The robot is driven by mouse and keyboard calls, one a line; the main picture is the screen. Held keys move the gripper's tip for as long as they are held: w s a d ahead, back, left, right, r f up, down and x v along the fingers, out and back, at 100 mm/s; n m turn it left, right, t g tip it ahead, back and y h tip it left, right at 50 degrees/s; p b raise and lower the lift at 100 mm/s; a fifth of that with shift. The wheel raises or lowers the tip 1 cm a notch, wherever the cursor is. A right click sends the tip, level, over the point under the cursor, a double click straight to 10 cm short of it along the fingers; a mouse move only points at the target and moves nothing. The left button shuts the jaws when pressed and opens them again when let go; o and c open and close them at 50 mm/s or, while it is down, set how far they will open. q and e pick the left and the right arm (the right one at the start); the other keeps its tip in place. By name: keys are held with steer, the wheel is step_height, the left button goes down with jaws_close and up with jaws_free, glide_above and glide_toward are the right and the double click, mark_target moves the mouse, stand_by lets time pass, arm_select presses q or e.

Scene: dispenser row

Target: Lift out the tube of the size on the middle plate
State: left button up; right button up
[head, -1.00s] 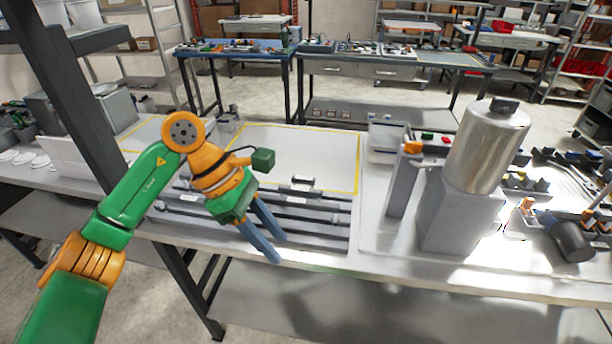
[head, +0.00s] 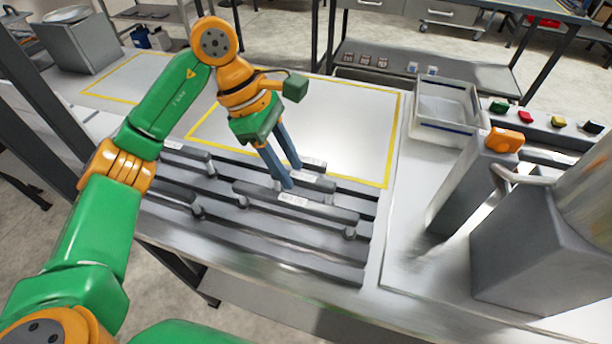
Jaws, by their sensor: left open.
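My left gripper (head: 291,177) is open, its two blue fingers pointing down over the dark grey rack of long bars (head: 265,252). The fingertips are close to the rack's labelled pieces; I cannot tell whether they touch. One white plate (head: 291,199) sits on a grey bar just in front of the fingertips. Another white plate (head: 312,163) shows just behind them. A further plate (head: 172,145) is at the rack's left. The writing on the plates is too small to read. No tube is clearly distinguishable from the bars. My right gripper is out of view.
A yellow-outlined white area (head: 345,125) lies behind the rack, clear. A grey bin (head: 445,112) stands at its right. A grey post with an orange top (head: 503,140) and a large grey block (head: 540,240) stand at the right. Coloured buttons (head: 526,117) line the back right.

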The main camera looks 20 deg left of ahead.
mark_target(301, 180)
arm_select(q)
steer(key=p+x, duration=0.1)
steer(key=x, duration=0.1)
steer(key=d+p+x, duration=0.1)
steer(key=x, duration=0.4)
steer(key=shift+w, duration=0.15)
steer(key=shift+a+r, duration=0.1)
steer(key=shift+c, duration=1)
jaws_close()
step_height(301, 180, up, 9)
steer(key=shift+b, duration=0.55)
steer(key=shift+r, duration=0.55)
